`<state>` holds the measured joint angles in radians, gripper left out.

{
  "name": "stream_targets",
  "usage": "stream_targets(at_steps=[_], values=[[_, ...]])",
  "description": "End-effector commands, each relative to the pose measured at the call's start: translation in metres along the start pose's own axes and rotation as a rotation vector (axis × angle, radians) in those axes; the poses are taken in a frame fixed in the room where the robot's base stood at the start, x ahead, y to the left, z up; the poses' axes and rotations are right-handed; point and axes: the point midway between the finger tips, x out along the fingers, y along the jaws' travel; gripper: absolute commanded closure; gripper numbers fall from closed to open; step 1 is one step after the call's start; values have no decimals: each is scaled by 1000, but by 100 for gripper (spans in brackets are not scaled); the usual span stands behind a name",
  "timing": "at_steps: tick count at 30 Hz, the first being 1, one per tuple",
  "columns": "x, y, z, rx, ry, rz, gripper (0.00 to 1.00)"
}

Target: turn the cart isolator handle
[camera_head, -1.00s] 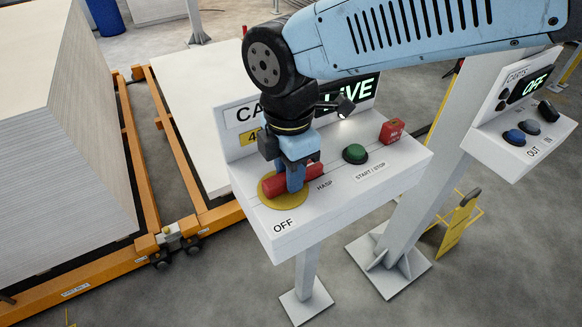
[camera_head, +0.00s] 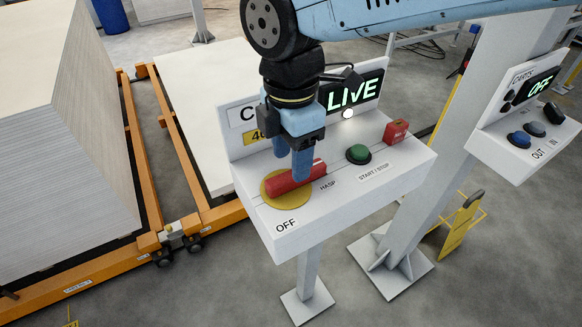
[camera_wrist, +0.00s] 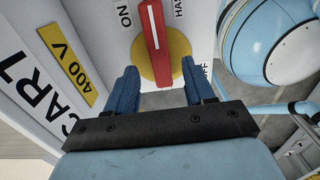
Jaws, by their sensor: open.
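The isolator handle (camera_head: 284,184) is a red bar on a yellow disc (camera_head: 271,201), on the sloped top of a white cart panel. Its right end points toward the HASP label; OFF is printed in front of the disc. In the wrist view the handle (camera_wrist: 152,32) carries a white line that points between ON and HASP. My gripper (camera_head: 302,178) is over the handle, its fingers covering part of it. In the wrist view my gripper (camera_wrist: 158,72) is open, with its fingers apart on either side of the handle's near end. I cannot tell whether they touch it.
The panel display (camera_head: 352,93) reads LIVE. A green START/STOP button (camera_head: 357,154) and a red block (camera_head: 396,131) sit to the right. A second panel (camera_head: 510,140) reading OFF is on a white post. Orange carts with stacked boards (camera_head: 60,150) stand left.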

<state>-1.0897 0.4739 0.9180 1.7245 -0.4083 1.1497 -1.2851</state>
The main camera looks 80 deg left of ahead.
Motion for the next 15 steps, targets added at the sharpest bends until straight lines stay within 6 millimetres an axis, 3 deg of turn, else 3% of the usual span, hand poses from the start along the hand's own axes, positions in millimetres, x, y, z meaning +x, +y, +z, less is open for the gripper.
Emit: stream_targets(at_steps=[9, 15], values=[[-62, 0, 0, 0, 1, 1, 47], [-84, 0, -1, -2, 1, -1, 47]])
